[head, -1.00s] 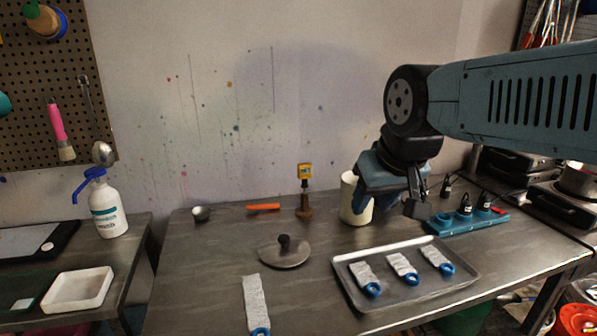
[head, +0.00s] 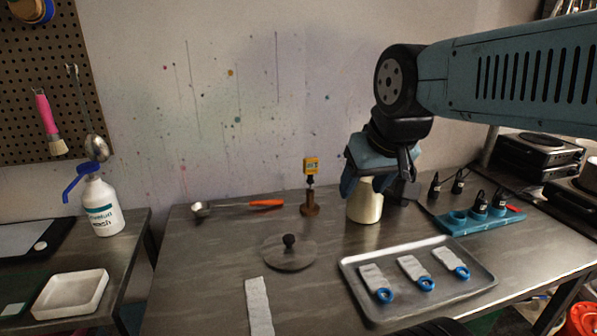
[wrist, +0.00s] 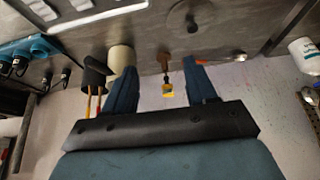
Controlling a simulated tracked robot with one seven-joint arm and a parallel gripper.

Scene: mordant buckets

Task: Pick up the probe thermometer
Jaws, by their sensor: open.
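The probe thermometer (head: 311,167) has a yellow head with a small display and stands upright in a brown wooden stand (head: 310,207) near the wall. My gripper (head: 372,178) hangs to the right of it, in front of the cream pot, and is apart from the thermometer. In the wrist view the thermometer's yellow head (wrist: 168,90) appears in the gap between the two spread blue fingers of my gripper (wrist: 160,68). The gripper is open and holds nothing. The fingertips are partly hard to make out in the head view.
A cream pot (head: 365,205) stands just under my gripper. A ladle with an orange handle (head: 266,203) lies left of the stand. A round lid (head: 290,257) and a metal tray (head: 372,309) with tagged strips lie in front. A blue holder (head: 470,218) is at right.

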